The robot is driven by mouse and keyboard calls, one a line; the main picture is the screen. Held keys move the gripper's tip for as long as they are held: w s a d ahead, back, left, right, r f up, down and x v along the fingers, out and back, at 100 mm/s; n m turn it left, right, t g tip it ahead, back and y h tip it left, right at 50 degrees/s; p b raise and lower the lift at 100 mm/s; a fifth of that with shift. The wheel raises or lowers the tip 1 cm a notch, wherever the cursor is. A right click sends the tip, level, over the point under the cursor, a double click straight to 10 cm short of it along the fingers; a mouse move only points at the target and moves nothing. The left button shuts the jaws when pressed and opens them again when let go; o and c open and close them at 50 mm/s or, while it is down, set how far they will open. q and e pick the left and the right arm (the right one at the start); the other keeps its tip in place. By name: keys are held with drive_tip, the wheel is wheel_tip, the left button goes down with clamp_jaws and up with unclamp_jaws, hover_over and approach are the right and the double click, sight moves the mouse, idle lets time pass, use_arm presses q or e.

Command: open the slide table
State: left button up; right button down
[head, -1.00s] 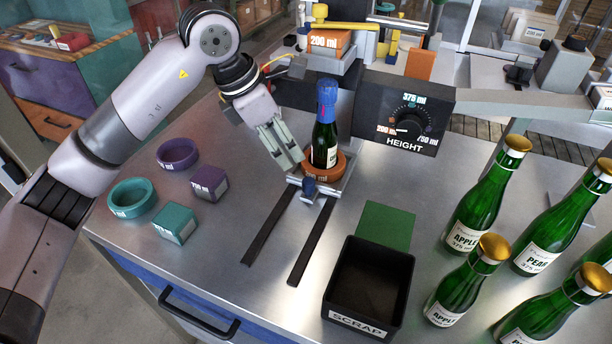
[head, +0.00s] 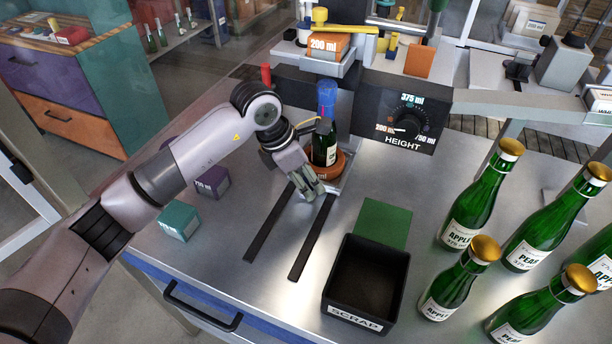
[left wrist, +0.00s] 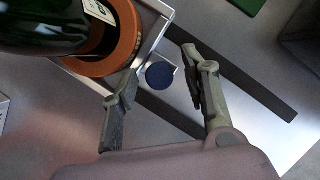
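The slide table (head: 340,186) is a small metal plate at the back end of two dark rails (head: 312,240). It carries an orange ring holder (head: 344,168) with a green, blue-capped bottle (head: 325,150) upright in it. In the left wrist view, the slide table's round blue knob (left wrist: 160,75) shows at its front edge. My left gripper (head: 314,192) is low at the front of the plate and hides the knob in the head view. In the left wrist view its fingers (left wrist: 164,97) are apart, with the knob just beyond and between the tips. My right gripper is out of view.
A black scrap bin (head: 366,285) stands right of the rails, with a green pad (head: 386,222) behind it. Several green bottles (head: 470,210) fill the right. The height dial box (head: 396,118) is behind. Teal (head: 179,220) and purple (head: 212,182) blocks lie left. The rails are clear in front.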

use_arm(q)
clamp_jaws()
idle(0.3)
idle(0.4)
